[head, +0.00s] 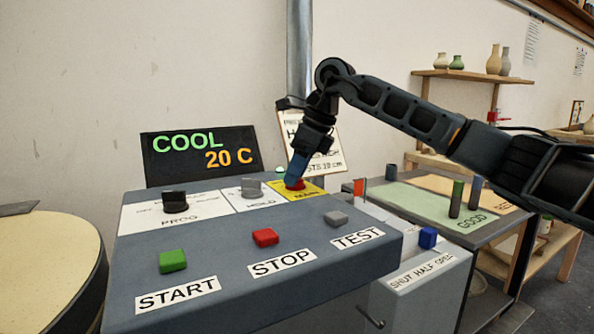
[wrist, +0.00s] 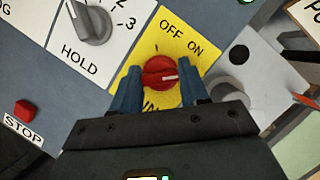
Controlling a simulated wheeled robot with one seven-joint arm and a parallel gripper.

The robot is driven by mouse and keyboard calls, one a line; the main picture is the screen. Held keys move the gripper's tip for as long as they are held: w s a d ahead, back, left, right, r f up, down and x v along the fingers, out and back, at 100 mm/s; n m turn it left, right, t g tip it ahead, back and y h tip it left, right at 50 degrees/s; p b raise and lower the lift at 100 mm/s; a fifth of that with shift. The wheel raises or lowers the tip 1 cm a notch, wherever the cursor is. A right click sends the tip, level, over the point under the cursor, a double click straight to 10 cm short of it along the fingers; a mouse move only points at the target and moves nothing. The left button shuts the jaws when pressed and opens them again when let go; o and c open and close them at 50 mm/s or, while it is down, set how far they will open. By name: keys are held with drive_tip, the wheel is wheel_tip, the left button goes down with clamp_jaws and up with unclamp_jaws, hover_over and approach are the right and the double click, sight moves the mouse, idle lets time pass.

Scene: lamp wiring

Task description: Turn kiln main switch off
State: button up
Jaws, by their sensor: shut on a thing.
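The kiln main switch is a red rotary knob (wrist: 159,73) on a yellow plate (wrist: 180,42) marked OFF and ON. Its white pointer mark lies toward the right in the wrist view, and I cannot tell for sure which label it matches. In the head view the red knob (head: 296,185) shows below my gripper (head: 296,177), on the yellow plate (head: 311,192) at the console's back right. My gripper (wrist: 160,84) points down with its blue fingers on either side of the knob, shut on it. The fingers partly cover the plate's lower lettering.
The console (head: 230,245) also carries a PROG knob (head: 174,200), a HOLD knob (head: 251,188), and green START (head: 172,261), red STOP (head: 265,237) and grey TEST (head: 336,218) buttons. A display (head: 200,155) reads COOL 20 C. A side table (head: 410,200) stands right.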

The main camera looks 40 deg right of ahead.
drive_tip(key=shift+n, duration=0.3)
drive_tip(key=n, duration=0.1)
drive_tip(key=n+y+p, duration=0.1)
drive_tip(key=shift+w+d+r+n+g, duration=0.1)
drive_tip(key=shift+r+n+g, duration=0.05)
drive_tip(key=shift+n+g, duration=0.15)
drive_tip(key=n+g+p, duration=0.1)
drive_tip(key=n, duration=0.1)
drive_tip(key=n+g+y+p, duration=0.1)
drive_tip(key=n+p, duration=0.1)
drive_tip(key=n, duration=0.1)
drive_tip(key=shift+w+n, duration=0.1)
drive_tip(key=shift+n, duration=0.2)
drive_tip(key=n+g+p, duration=0.1)
drive_tip(key=n, duration=0.3)
drive_tip(key=shift+g+p, duration=0.3)
drive_tip(key=shift+p, duration=0.1)
drive_tip(key=shift+w+n+g+p, duration=0.1)
drive_tip(key=shift+n+g+p, duration=0.65)
drive_tip(key=shift+n, duration=1.75)
drive_tip(key=o, duration=1)
drive_tip(key=shift+o, duration=0.2)
